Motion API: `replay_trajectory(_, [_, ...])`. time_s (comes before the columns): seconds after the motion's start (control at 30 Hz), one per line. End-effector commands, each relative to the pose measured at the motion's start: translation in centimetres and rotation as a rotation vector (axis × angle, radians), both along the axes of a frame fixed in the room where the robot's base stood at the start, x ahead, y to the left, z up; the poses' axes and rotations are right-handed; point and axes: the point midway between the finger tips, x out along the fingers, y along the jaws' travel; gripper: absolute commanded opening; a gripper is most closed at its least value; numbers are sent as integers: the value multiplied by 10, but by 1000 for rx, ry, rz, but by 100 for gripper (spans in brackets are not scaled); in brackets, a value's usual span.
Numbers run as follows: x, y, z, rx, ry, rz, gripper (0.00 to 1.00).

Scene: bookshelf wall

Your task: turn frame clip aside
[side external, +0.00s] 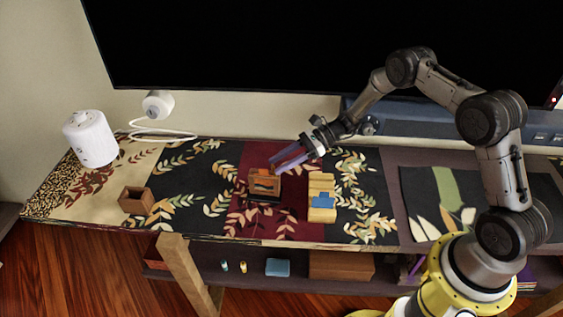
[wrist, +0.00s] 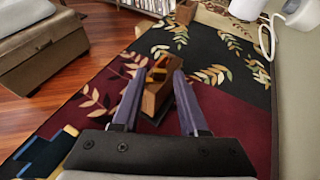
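A small wooden frame (side external: 257,190) stands on the dark red part of the cloth, on a dark base. A small orange piece (side external: 264,172) shows at its top; I cannot tell for sure whether this is the clip. My gripper (side external: 272,164) has purple fingers and hangs just above the frame, tilted down to the left. In the wrist view the wooden frame (wrist: 152,98) shows between the two spread fingers of my gripper (wrist: 157,80). The fingers are apart and nothing is held. Whether a finger touches the frame cannot be told.
A yellow wooden block piece with a blue part (side external: 321,200) stands right of the frame. An open brown box (side external: 136,200) is to the left. A white cylinder (side external: 91,138) and a white lamp-like device (side external: 158,104) stand farther left. A large black screen (side external: 300,45) is behind.

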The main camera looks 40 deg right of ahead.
Motion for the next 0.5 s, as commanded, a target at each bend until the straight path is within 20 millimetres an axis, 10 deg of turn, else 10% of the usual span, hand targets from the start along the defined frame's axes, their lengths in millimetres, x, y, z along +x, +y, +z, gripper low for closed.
replay_trajectory(0.5, [-4, -17, 7, -2, -2, -3, 51])
